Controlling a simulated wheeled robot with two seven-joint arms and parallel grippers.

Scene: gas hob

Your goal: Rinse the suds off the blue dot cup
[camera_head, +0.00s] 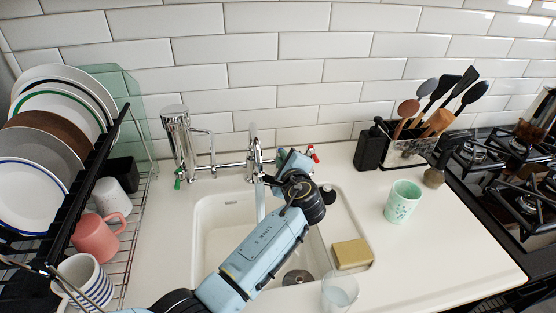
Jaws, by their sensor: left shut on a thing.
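A pale mint cup with bluish-green dots (403,202) stands upright on the counter right of the sink; it best fits the blue dot cup. I cannot make out suds on it. My left gripper (292,163) is at the right end of the tap (254,152), by its red-marked handle (315,154). It is shut at that handle; its fingertips are mostly hidden behind my wrist. A pale stream like running water (260,203) falls from the spout into the white sink (215,225). My right gripper is out of view.
A tan sponge (351,254) lies on the ledge right of the basin. A clear glass (339,291) stands at the front edge. A dish rack (120,262) with plates and mugs fills the left. Utensils (410,150) and a gas hob (515,180) are right. Counter around the dotted cup is free.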

